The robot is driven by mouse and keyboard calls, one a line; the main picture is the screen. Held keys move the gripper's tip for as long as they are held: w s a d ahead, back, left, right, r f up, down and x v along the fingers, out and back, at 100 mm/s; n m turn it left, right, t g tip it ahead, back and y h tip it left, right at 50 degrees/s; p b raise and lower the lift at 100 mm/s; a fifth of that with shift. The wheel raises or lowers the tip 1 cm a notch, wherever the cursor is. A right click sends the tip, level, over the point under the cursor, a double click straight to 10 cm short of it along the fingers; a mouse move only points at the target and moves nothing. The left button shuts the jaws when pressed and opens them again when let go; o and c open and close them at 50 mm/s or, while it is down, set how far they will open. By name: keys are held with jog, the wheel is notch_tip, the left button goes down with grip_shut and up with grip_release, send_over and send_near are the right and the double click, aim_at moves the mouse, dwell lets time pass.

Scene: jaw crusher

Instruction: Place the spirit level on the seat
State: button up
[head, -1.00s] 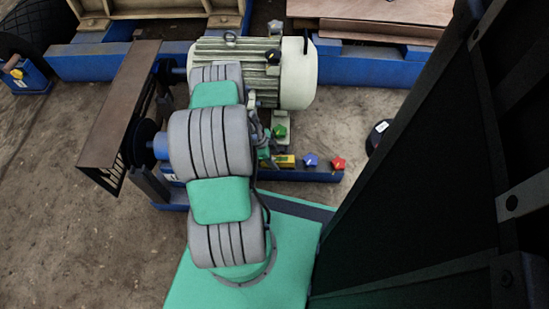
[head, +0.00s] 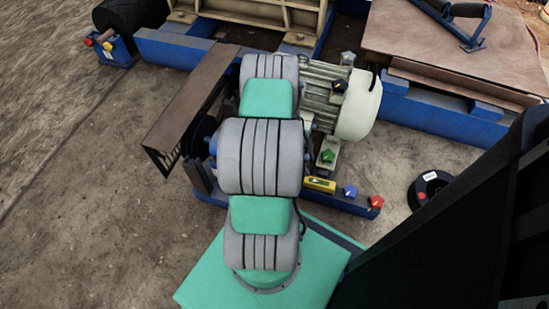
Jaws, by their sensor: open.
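A small yellow block that looks like the spirit level (head: 319,185) lies on a blue rail (head: 354,208), just right of my arm. A blue knob (head: 350,191) and a red knob (head: 376,201) stand on the same rail to its right. A green knob (head: 327,156) is just behind it, by the foot of the pale motor (head: 357,104). I cannot tell which surface is the seat; the rail beside the motor is partly hidden by my arm. My gripper does not show; my own grey and green arm links cover the middle of the view.
A brown sloping guard (head: 180,108) stands left of my arm. A round black object (head: 429,188) lies on the floor at right. A brown plate (head: 440,45) bears a black-handled tool (head: 457,22). A blue box (head: 110,47) is at far left. Bare floor lies at left.

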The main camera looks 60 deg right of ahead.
jog(key=w+a+r+n+t+h, duration=0.1)
jog(key=w+a+r+n, duration=0.2)
jog(key=w+r+n, duration=0.35)
jog(key=w+a+r+n+t, duration=0.1)
jog(key=w+a+r+n, duration=0.2)
jog(key=w+r, duration=0.55)
jog(key=w+a+r+n+t, duration=0.1)
jog(key=w+a+r+n, duration=0.35)
jog(key=a, duration=0.25)
jog(key=w+a+r+n+t, duration=0.1)
jog(key=w+a+r+n, duration=0.3)
jog(key=w+a, duration=0.15)
jog(key=s+a+r+n, duration=0.2)
jog(key=a+r+n, duration=0.1)
jog(key=a+n, duration=0.2)
jog(key=s+a+r+n+t+y, duration=0.1)
jog(key=s+a+r+n, duration=0.1)
jog(key=a+n, duration=0.3)
jog(key=s+a+r+n+t+y, duration=0.1)
jog(key=a+r+n, duration=0.3)
jog(key=a, duration=0.7)
jog(key=shift+s+a+n, duration=0.35)
jog(key=shift+s+n, duration=0.15)
jog(key=shift+n, duration=0.1)
